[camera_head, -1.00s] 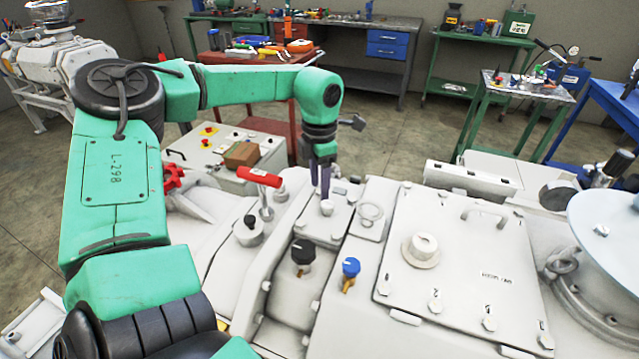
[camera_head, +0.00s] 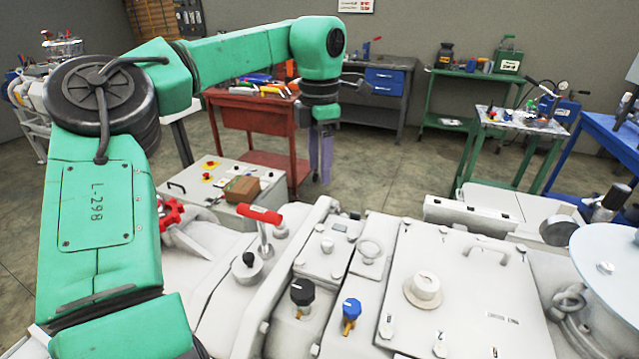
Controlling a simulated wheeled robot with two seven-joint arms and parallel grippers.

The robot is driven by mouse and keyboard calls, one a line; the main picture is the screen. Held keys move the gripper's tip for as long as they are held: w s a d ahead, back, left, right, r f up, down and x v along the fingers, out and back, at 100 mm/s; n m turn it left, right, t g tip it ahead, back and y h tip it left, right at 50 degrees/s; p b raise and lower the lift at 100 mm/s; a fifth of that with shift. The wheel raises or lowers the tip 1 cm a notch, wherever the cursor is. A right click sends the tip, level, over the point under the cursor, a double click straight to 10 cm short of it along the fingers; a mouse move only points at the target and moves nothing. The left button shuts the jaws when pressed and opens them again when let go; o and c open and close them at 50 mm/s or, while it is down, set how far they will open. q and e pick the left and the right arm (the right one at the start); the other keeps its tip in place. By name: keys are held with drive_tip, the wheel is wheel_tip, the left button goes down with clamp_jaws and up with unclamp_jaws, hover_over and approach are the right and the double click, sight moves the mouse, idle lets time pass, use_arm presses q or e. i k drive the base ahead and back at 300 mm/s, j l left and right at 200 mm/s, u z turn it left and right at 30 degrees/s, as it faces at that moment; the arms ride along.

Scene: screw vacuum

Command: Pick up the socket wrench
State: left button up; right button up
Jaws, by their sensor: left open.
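My left gripper (camera_head: 321,160) hangs fingers down above the floor, beyond the far edge of the pale machine (camera_head: 330,262). Its fingers are purple and nothing shows between them. It is open and is right of the red tool cart (camera_head: 252,119). Hand tools (camera_head: 268,90) with orange and other coloured parts lie on that cart. They are too small, and partly behind my arm, for me to tell whether one is the socket wrench. My right gripper is not in view.
A red-handled lever (camera_head: 260,215), a black knob (camera_head: 302,291) and a blue knob (camera_head: 351,308) rise from the machine. A control box (camera_head: 228,190) with a brown block stands left of my gripper. Green benches (camera_head: 465,77) stand behind. Open floor lies between.

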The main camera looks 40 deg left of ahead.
sight(265, 250)
drive_tip(key=k, duration=1.5)
